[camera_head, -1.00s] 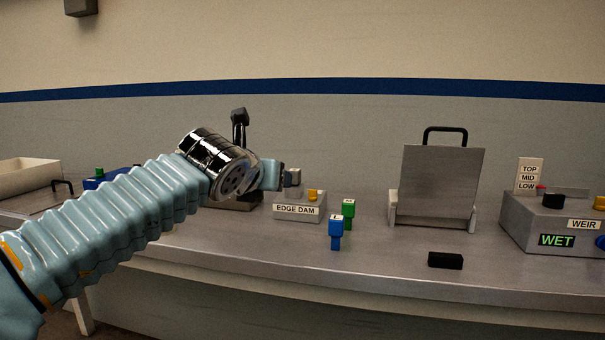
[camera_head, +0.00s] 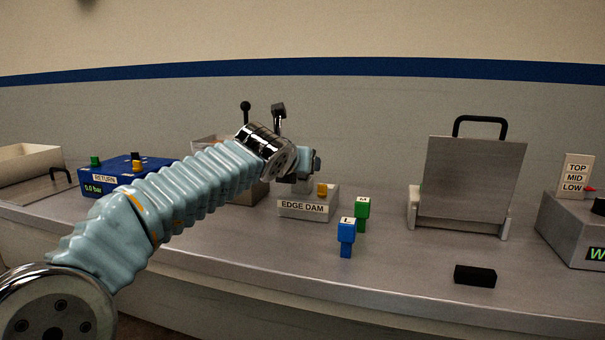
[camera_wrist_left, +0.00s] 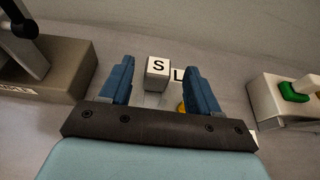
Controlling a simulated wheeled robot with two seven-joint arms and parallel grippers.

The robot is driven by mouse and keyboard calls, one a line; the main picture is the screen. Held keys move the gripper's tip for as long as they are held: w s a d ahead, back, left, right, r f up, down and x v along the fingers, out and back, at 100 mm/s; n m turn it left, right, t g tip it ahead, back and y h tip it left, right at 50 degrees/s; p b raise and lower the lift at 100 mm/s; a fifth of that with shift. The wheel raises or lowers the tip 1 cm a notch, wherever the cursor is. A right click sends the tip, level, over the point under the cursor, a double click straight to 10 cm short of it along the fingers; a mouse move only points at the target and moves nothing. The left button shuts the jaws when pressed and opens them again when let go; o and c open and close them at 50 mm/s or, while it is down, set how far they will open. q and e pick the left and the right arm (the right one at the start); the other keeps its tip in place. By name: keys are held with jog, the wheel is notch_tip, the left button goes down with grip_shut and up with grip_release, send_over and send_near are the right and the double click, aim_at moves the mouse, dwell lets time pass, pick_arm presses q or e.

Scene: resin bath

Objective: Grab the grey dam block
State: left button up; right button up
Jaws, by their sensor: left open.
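The grey dam block (camera_wrist_left: 157,67), with a letter S on its top, shows between the fingers of my left gripper (camera_wrist_left: 159,70) in the left wrist view. The gripper is open, with one blue finger on each side of the block; I cannot tell whether either touches it. In the head view the gripper (camera_head: 304,170) is over the back left of the edge dam box (camera_head: 306,211). The arm mostly hides the block there. My right gripper is out of view.
Blue (camera_head: 346,238) and green (camera_head: 362,213) blocks stand right of the box. A black bar (camera_head: 475,276) lies near the bench's front edge. A grey plate with a black handle (camera_head: 470,180) stands behind it. Black levers (camera_head: 279,118) rise behind my arm.

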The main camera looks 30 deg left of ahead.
pick_arm(q)
jog(key=x, duration=0.5)
jog(key=shift+s+a+f, duration=0.1)
jog(key=shift+s+f, duration=0.05)
jog(key=shift+f, duration=0.05)
jog(key=shift+c, duration=0.3)
jog(key=c, duration=1)
